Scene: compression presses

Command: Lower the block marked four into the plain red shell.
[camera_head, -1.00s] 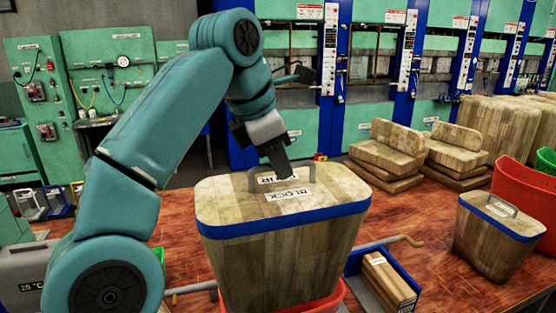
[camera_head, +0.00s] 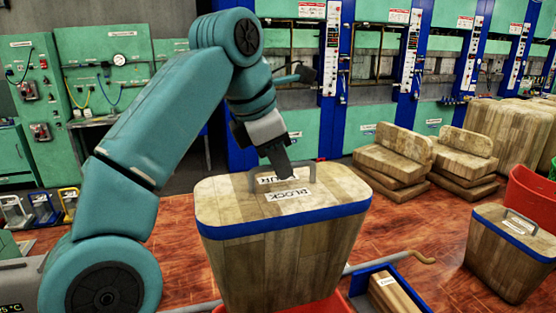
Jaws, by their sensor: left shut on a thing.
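A large wooden block (camera_head: 275,265) with a blue band and a grey top handle (camera_head: 313,174) stands in the middle of the view. Its top labels read "BLOCK" and a partly hidden word ending in "UR". My left gripper (camera_head: 286,172) is shut on the handle from the left and covers part of that word. A red shell (camera_head: 342,303) shows only as a strip of rim behind and beside the block's lower end, at the bottom edge. Its front is out of frame, and I cannot tell how far the block is inside it. My right gripper is not in view.
A second wooden block (camera_head: 500,262) with a blue band stands at right, beside a red container (camera_head: 533,200). A blue tray (camera_head: 412,284) with a small wooden piece lies right of the red shell. Stacked wooden pieces (camera_head: 395,160) stand behind. Presses line the back.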

